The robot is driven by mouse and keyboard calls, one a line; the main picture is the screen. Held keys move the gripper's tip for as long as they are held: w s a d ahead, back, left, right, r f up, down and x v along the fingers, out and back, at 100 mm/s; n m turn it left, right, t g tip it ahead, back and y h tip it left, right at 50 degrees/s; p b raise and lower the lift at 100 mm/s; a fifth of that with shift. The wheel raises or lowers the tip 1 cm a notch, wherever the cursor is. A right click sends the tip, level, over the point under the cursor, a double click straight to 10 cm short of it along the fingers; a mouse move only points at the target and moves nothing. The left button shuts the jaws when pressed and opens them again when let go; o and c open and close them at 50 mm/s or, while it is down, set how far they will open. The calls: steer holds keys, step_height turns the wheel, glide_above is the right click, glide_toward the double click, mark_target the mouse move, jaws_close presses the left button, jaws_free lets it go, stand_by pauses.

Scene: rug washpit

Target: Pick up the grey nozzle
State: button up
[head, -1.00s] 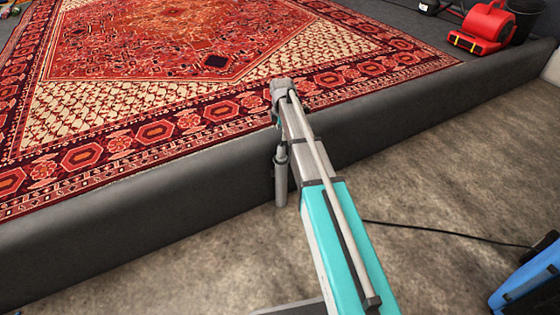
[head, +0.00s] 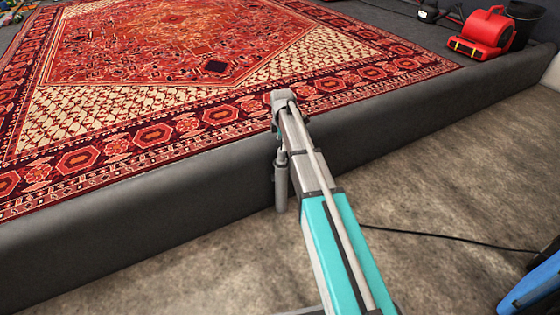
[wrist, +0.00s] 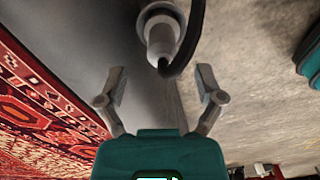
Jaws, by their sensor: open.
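My gripper (wrist: 160,74) is open and empty in the wrist view, one finger on each side and a clear gap between them. A pale grey cylinder (wrist: 160,36), which looks like the grey nozzle, shows ahead of the fingertips at the top middle. In the head view a grey cylinder (head: 281,185), probably the same thing, stands upright against the dark pit wall, below my arm's end. The fingers are hidden behind my arm there.
The dark pit wall (head: 120,232) crosses the view, with a red patterned rug (head: 150,135) behind it. A red blower (head: 483,30) and a black bucket (head: 527,20) stand at the back right. A black cable (head: 450,238) runs toward a blue machine (head: 535,288). The floor between is clear.

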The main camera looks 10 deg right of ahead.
mark_target(281, 149)
steer(key=shift+f, duration=0.1)
steer(key=shift+s+a+f+b, duration=0.1)
steer(key=shift+s+f+b, duration=0.05)
steer(key=shift+f+b, duration=1.15)
steer(key=shift+s+f+b, duration=0.1)
steer(key=shift+f+b, duration=1.1)
steer(key=shift+b, duration=0.1)
jaws_close()
steer(key=shift+r, duration=0.1)
step_height(281, 149, up, 3)
steer(key=p, duration=0.2)
steer(key=shift+f+p, duration=0.2)
steer(key=shift+p, duration=0.2)
steer(key=s+r+p, duration=1)
steer(key=s, duration=0.4)
steer(key=shift+r, duration=0.15)
